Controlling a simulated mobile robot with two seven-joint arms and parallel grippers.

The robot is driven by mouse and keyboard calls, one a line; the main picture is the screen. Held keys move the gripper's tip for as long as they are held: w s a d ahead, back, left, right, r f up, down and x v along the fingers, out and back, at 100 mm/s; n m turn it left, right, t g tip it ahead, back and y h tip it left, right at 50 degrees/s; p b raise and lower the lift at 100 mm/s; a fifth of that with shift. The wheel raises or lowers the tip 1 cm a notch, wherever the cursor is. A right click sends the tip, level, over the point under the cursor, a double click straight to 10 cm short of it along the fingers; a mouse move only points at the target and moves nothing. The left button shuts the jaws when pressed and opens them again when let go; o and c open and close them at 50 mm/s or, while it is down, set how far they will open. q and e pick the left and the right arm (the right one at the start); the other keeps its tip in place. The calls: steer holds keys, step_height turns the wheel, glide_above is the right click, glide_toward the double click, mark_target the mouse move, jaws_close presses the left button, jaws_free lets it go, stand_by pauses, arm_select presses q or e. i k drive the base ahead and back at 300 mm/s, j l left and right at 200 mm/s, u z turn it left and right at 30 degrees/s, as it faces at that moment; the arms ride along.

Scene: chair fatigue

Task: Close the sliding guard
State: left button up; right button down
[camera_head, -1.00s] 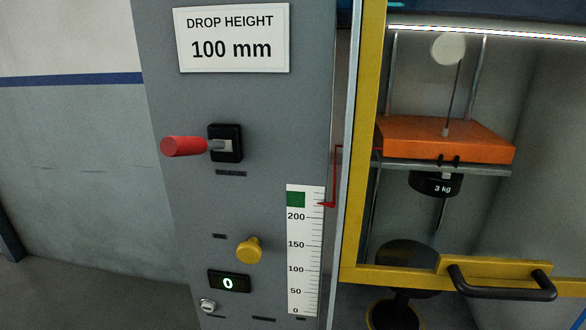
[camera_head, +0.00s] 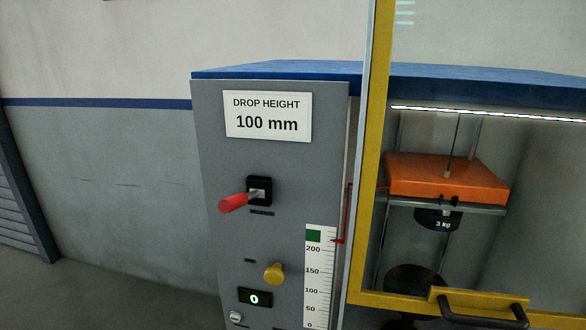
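The sliding guard is a clear panel in a yellow frame (camera_head: 368,170) on the right of the head view. Its left post rises above the machine's blue top, and its lower bar runs along the bottom right. A black handle (camera_head: 482,311) is fixed to the lower bar and is partly cut off by the picture's bottom edge. Behind the panel are an orange block (camera_head: 447,180) on a grey plate and a black 3 kg weight (camera_head: 437,219). Neither of my grippers is in view.
The grey machine front (camera_head: 215,150) carries a "DROP HEIGHT 100 mm" sign (camera_head: 267,116), a red lever (camera_head: 233,203), a yellow knob (camera_head: 274,273), a display reading 0 (camera_head: 254,298) and a white scale (camera_head: 318,275) with a red pointer near its top. Open floor shows at the lower left.

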mark_target(485, 309)
steer(key=z, duration=1.25)
